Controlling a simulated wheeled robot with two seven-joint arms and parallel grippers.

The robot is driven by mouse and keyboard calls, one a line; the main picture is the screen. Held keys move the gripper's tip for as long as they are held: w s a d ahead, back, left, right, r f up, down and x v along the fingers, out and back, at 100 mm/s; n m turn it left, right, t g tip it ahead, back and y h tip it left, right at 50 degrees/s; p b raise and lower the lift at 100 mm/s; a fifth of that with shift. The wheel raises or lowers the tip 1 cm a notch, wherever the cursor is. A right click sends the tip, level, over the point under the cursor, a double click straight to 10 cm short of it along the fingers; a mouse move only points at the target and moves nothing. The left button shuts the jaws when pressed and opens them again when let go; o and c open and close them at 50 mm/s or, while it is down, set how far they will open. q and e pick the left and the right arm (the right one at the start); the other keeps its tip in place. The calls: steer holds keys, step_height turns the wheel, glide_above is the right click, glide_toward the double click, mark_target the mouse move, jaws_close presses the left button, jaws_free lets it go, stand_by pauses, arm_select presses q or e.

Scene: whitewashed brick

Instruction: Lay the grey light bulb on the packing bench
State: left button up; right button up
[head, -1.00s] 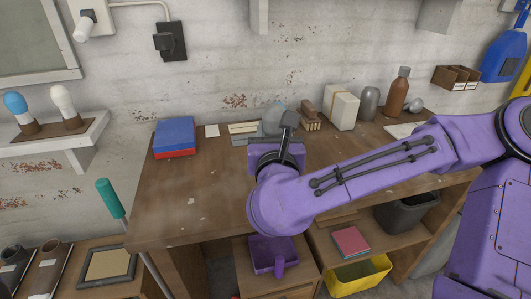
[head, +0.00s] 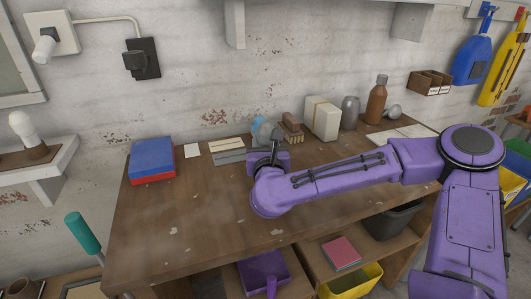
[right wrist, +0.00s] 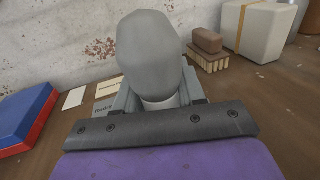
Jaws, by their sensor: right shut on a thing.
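The grey light bulb (right wrist: 150,55) is in my right gripper, its rounded end up and away from the wrist in the right wrist view. My right gripper (head: 266,158) is shut on its narrow pale base. In the head view the bulb (head: 268,131) is partly hidden by the gripper and shows above the brown wooden packing bench (head: 190,215), towards its back. I cannot tell how far it is above the top. My left gripper is not in view.
A blue-and-red box (head: 152,160), cards (head: 226,145), a brush (head: 293,129), a white block (head: 321,119), a grey vase-like thing (head: 350,112), a brown bottle (head: 376,102) and a grey rounded thing (head: 393,111) line the bench's back. The front left is clear.

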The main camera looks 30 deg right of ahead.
steer(key=f, duration=0.3)
steer(key=shift+w+d+f, duration=0.15)
steer(key=shift+w+f, duration=0.05)
steer(key=shift+f, duration=0.15)
steer(key=shift+s+f+b, duration=0.1)
steer(key=shift+f+b, duration=0.1)
steer(key=shift+b, duration=0.2)
steer(key=o, duration=1.1)
steer(key=shift+c, duration=0.2)
steer(key=shift+r+p, duration=0.4)
steer(key=v, duration=0.2)
steer(key=b+v, duration=0.1)
steer(key=v, duration=0.1)
steer(key=shift+s+f, duration=0.1)
steer(key=shift+f, duration=0.15)
steer(key=shift+s+a+r, duration=0.3)
steer(key=shift+s+a, duration=0.4)
steer(key=shift+s, duration=0.25)
steer(key=s+a+r+p, duration=0.1)
steer(key=p, duration=0.5)
steer(key=shift+s, duration=0.15)
steer(key=p+v, duration=0.3)
steer(key=p, duration=0.1)
steer(key=shift+d+f, duration=0.1)
steer(key=shift+f, duration=0.15)
steer(key=shift+s+a+f+p, duration=0.25)
steer(key=shift+s+p, duration=0.05)
steer(key=shift+s, duration=0.1)
steer(key=shift+f, duration=0.15)
steer(key=shift+d, duration=0.1)
